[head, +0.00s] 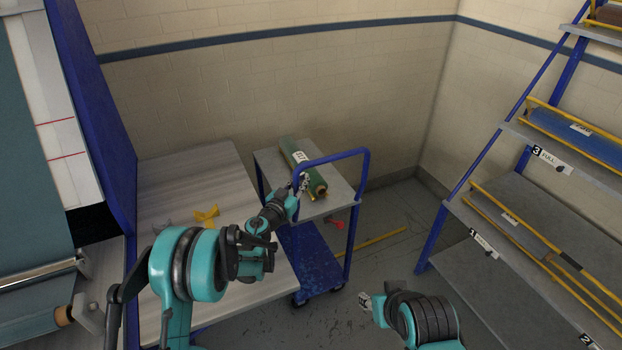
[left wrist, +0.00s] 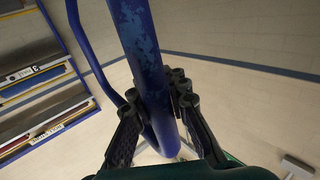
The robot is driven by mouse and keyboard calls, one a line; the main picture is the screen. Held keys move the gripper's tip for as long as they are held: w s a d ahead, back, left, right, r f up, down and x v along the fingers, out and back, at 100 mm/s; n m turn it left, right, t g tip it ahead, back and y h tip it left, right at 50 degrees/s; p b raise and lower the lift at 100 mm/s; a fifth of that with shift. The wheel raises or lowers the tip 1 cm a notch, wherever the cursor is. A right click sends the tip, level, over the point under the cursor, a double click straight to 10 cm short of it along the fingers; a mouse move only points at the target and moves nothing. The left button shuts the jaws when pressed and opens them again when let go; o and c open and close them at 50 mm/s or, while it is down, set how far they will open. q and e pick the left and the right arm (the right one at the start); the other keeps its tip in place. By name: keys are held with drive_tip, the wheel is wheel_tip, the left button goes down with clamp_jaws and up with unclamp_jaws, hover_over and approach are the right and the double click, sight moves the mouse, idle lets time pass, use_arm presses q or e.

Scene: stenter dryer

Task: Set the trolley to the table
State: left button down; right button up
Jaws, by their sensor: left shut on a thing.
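The trolley has a grey top (head: 340,196), a blue lower shelf (head: 308,258) and a blue tube handle (head: 368,170). A green roll (head: 287,148) with a white label lies on its top. The trolley stands at the right side of the long pale table (head: 190,170); I cannot tell whether they touch. My left gripper (head: 302,184) is shut on the handle at its near left side. In the left wrist view, its fingers (left wrist: 158,95) close on either side of the blue tube (left wrist: 140,50). My right gripper (head: 365,300) hangs low, apart from the trolley; its opening is unclear.
A yellow piece (head: 206,215) lies on the table. A blue-framed rack (head: 520,205) with numbered shelves stands at the right. A yellow floor line (head: 385,240) crosses the open floor between trolley and rack. The back wall (head: 290,90) is close behind the trolley.

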use_arm(q)
drive_tip(key=shift+s+a, duration=0.15)
drive_tip(key=shift+a, duration=0.25)
drive_tip(key=c, duration=1.8)
unclamp_jaws()
drive_tip(key=shift+c, duration=0.2)
drive_tip(key=o, duration=0.3)
drive_tip(key=shift+a, duration=0.25)
drive_tip(key=shift+o, duration=0.2)
drive_tip(key=shift+d, duration=0.15)
drive_tip(key=v, duration=1.2)
drive_tip(key=shift+s, duration=0.1)
